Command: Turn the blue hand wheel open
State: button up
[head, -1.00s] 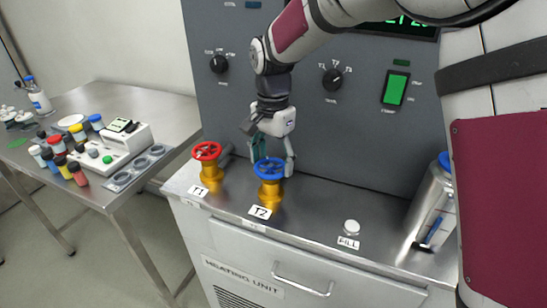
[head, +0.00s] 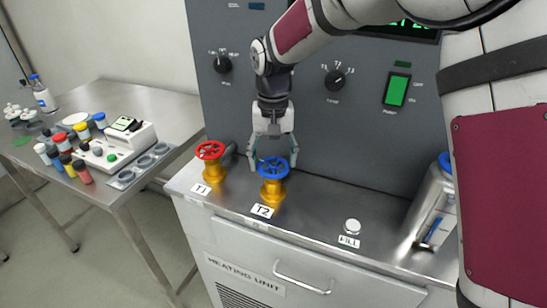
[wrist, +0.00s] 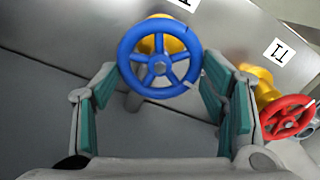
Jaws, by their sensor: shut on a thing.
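The blue hand wheel (head: 273,168) sits on a yellow valve body (head: 272,191) behind the T2 label (head: 262,211). In the wrist view the blue wheel (wrist: 160,96) shows its spokes and hub, with a small white mark on the rim at the lower right. My gripper (head: 273,160) points down over it from behind. Its two green-padded fingers stand on opposite sides of the rim, and my gripper (wrist: 160,70) is shut on the wheel. The exact finger contact is hard to see.
A red hand wheel (head: 210,150) on the T1 valve stands close on the left, near one finger in the wrist view. A round FILL cap (head: 352,226) and a metal canister (head: 432,210) are to the right. The grey control panel (head: 310,130) rises behind.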

aim_at(273, 162)
dwell(0.3)
jog(key=o, duration=1.1)
jog(key=shift+o, duration=0.2)
notch_tip(273, 162, up, 12)
jog(key=shift+d, duration=0.1)
